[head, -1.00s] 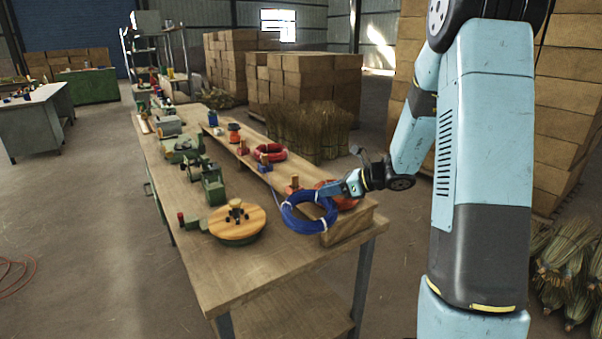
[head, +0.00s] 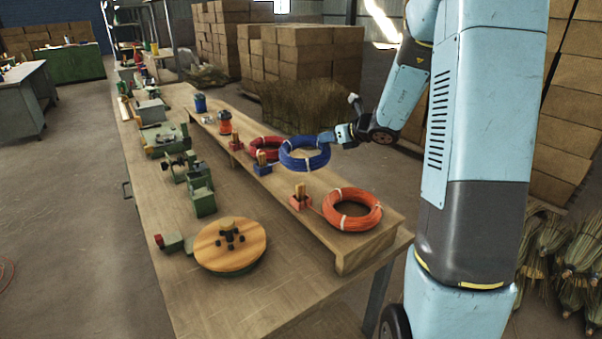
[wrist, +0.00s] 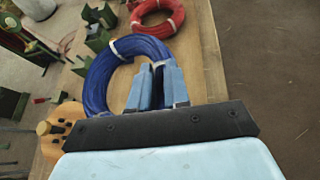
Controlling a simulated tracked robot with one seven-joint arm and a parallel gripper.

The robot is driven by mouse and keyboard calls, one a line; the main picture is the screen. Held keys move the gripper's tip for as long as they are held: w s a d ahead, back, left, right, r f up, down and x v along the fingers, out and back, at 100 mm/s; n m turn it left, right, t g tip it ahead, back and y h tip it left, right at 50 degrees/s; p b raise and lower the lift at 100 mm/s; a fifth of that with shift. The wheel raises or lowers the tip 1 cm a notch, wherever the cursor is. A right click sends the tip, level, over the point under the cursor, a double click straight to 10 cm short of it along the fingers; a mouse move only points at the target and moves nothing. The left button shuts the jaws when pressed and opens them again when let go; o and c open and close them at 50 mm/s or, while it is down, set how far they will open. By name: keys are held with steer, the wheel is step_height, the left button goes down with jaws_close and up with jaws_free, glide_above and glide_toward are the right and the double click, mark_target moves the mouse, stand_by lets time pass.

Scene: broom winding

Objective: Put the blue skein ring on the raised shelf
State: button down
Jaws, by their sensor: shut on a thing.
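The blue skein ring (head: 305,154) is a coil of blue strand with white ties. My gripper (head: 335,138) is shut on its right side in the head view. In the wrist view the ring (wrist: 97,84) extends left and forward from the shut fingers (wrist: 158,86). The raised shelf (head: 318,205) is a long wooden board along the right side of the workbench. The ring appears over the shelf's middle, between a red ring (head: 264,147) and an orange-red ring (head: 352,208). I cannot tell whether it touches the shelf.
Small blocks with wooden pegs stand on the shelf, including a blue one (head: 263,164) and a red one (head: 300,198). A round wooden turntable (head: 229,245) and green machines (head: 201,188) are on the workbench (head: 170,230). Cans stand at the shelf's far end.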

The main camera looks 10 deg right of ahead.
mark_target(329, 151)
steer(key=shift+w+f, duration=0.2)
steer(key=shift+w, duration=0.05)
steer(key=f, duration=0.5)
steer(key=shift+w+d, duration=0.1)
steer(key=shift+d, duration=0.15)
steer(key=shift+f, duration=2.3)
steer(key=c, duration=1.1)
jaws_free()
steer(key=shift+s+f, duration=0.15)
steer(key=shift+s, duration=0.05)
